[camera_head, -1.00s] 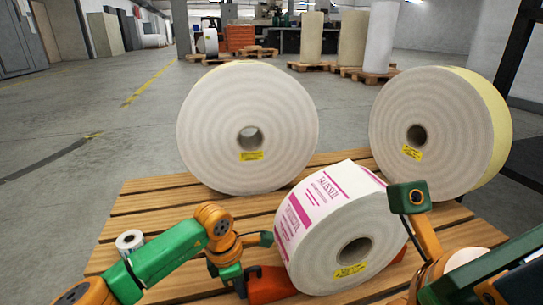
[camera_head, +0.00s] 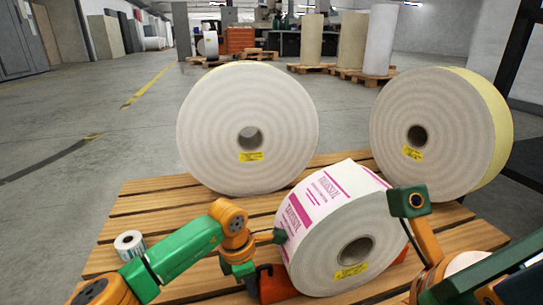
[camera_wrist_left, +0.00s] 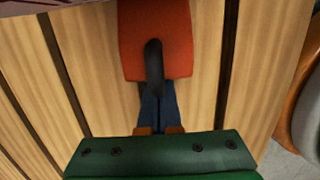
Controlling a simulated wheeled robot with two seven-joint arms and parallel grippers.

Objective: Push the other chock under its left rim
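The label roll (camera_head: 318,262) with pink print lies on its curved side on the slatted wooden pallet (camera_head: 140,205). A red-orange chock (camera_head: 275,287) is at its left rim; contact with the rim is hard to make out. In the left wrist view the chock (camera_wrist_left: 155,25) has a black handle. My left gripper (camera_wrist_left: 152,98) has its dark blue fingers close together at the handle's near end, apparently shut on it. Red of another chock (camera_head: 401,256) shows at the roll's right rim. My right arm reaches in there; its fingers are hidden behind the roll.
Two large plain rolls stand at the back of the pallet, one left (camera_head: 225,125) and one right (camera_head: 445,130). A small label roll (camera_head: 130,241) sits by my left arm. The pallet's left slats are mostly clear.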

